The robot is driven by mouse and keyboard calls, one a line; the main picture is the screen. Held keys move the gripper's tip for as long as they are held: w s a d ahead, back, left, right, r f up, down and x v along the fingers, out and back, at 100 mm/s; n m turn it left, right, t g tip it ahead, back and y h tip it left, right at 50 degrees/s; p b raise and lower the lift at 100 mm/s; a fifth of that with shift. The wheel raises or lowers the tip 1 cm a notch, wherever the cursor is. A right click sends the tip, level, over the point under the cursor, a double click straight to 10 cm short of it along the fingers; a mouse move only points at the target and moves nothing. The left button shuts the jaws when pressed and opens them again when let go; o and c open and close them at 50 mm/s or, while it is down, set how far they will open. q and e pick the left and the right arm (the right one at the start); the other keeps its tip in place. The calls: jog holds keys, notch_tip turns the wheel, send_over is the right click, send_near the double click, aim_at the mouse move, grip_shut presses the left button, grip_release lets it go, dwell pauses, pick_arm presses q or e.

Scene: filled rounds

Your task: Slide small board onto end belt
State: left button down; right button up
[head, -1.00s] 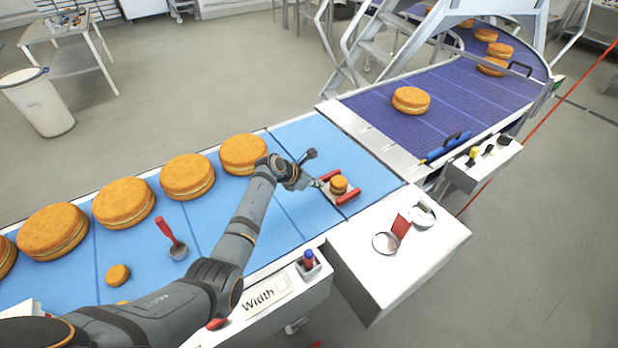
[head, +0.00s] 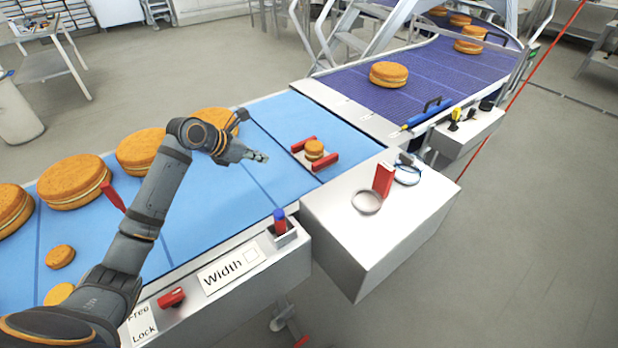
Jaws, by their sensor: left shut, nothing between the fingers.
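The small board (head: 299,158) lies flat on the last section of the light blue belt (head: 310,112). It has a red rail along two sides and a small round filled cake (head: 314,150) on it. My left gripper (head: 265,157) is shut and empty over the blue belt, a short gap left of the board. The purple belt (head: 430,75) starts beyond a pale metal strip past the blue belt's end and carries several large filled cakes. My right gripper is not in view.
Large cakes (head: 75,182) line the blue belt's far side, partly behind my left arm. A white box (head: 375,222) with a red block (head: 383,179) and rings stands at the belt's near corner. A blue-handled tool (head: 428,114) lies at the purple belt's near edge.

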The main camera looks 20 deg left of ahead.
aim_at(298, 160)
pick_arm(q)
jog(key=shift+w+f, duration=0.1)
jog(key=shift+w, duration=0.1)
jog(key=x, duration=0.3)
jog(key=shift+w+f+p, duration=0.15)
jog(key=shift+f+p, duration=0.05)
jog(key=shift+p, duration=0.15)
jog(key=x, duration=0.5)
jog(key=shift+w+d+f, duration=0.2)
jog(key=w, duration=0.1)
jog(key=w+d, duration=0.1)
jog(key=w, duration=0.1)
jog(key=shift+d+f, duration=0.15)
jog(key=shift+d, duration=0.2)
jog(key=shift+w+d+f, duration=0.15)
jog(key=shift+w+d, duration=0.15)
jog(key=shift+w, duration=0.1)
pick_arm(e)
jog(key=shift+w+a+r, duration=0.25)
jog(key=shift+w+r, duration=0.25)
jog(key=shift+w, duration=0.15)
pick_arm(q)
jog(key=shift+p, duration=0.35)
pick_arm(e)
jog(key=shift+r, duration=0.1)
